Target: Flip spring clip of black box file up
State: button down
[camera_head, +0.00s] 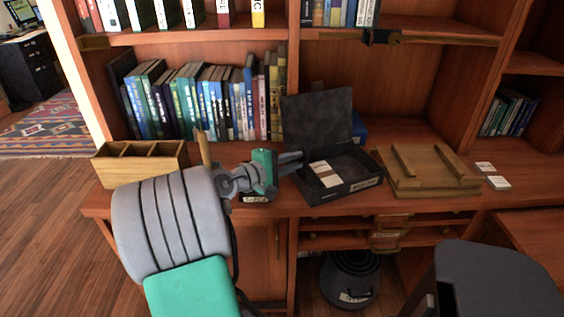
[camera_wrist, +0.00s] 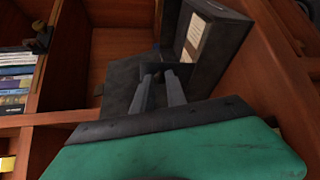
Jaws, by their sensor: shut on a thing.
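The black box file stands open on the desk ledge, its lid (camera_head: 318,118) raised at the back and its tray (camera_head: 350,185) facing up. A pale paper stack (camera_head: 326,173) lies in the tray and also shows in the wrist view (camera_wrist: 194,40). My gripper (camera_head: 298,161) reaches in from the left at the tray's left side. In the wrist view, my gripper (camera_wrist: 157,72) has its fingertips close together at a small dark part by the paper, which looks like the spring clip. The clip is mostly hidden by the fingertips, and its angle is unclear.
A wooden divided box (camera_head: 140,160) stands on the left of the ledge. A wooden board with rails (camera_head: 430,172) lies right of the box file, with white cards (camera_head: 498,182) beyond it. A row of books (camera_head: 200,100) fills the shelf behind.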

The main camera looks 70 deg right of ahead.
jog(key=shift+a+f, duration=0.1)
dwell(0.3)
jog(key=c, duration=1.3)
grip_release()
jog(key=shift+c, duration=0.2)
jog(key=v, duration=0.7)
jog(key=shift+w+a, duration=0.2)
jog(key=shift+a, duration=0.15)
jog(key=shift+w+p, duration=0.1)
jog(key=shift+p, duration=0.2)
